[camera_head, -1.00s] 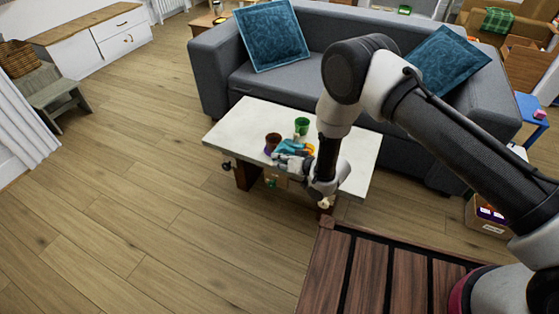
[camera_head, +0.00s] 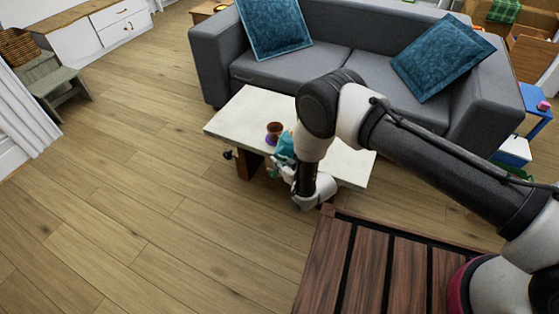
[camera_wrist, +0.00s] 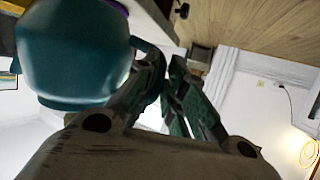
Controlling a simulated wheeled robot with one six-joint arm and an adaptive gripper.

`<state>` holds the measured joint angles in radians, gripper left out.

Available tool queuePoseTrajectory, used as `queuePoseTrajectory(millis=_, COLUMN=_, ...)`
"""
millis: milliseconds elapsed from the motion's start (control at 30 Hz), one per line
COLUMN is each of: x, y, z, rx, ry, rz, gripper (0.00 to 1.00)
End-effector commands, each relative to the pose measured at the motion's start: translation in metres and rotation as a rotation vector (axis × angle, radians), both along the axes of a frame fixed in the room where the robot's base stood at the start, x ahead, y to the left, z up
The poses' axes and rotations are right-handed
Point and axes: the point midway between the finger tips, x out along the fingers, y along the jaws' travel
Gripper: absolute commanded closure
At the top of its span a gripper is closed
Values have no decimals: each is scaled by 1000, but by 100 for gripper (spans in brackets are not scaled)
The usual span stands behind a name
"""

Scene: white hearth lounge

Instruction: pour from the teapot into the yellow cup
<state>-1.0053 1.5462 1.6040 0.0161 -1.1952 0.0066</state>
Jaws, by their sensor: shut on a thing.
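The teal teapot (camera_head: 285,144) is at the front edge of the white coffee table, partly hidden by my arm. My gripper (camera_head: 284,168) is beside it on the near side. In the wrist view the teapot (camera_wrist: 72,48) fills the upper left, tilted in the picture. Its handle (camera_wrist: 150,52) reaches between the fingers of my gripper (camera_wrist: 168,80), which are shut on it. I cannot make out the yellow cup in the head view; my arm covers that part of the table. A yellow patch at the wrist view's left edge is too small to identify.
A brown cup (camera_head: 274,127) stands on the white table (camera_head: 235,117), with a purple item (camera_head: 270,140) just in front of it. The table's left end is bare. A grey sofa (camera_head: 225,60) stands behind. Open wooden floor (camera_head: 140,220) lies to the left.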

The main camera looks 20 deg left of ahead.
Motion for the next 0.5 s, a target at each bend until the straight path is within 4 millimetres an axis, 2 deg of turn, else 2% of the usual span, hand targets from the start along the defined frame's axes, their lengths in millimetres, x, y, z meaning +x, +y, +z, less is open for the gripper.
queuePoseTrajectory(millis=267, x=1, y=1, z=6, rx=4, ry=-2, rz=1, gripper=100)
queuePoseTrajectory(millis=500, x=1, y=1, z=26, rx=5, ry=-1, rz=1, gripper=100)
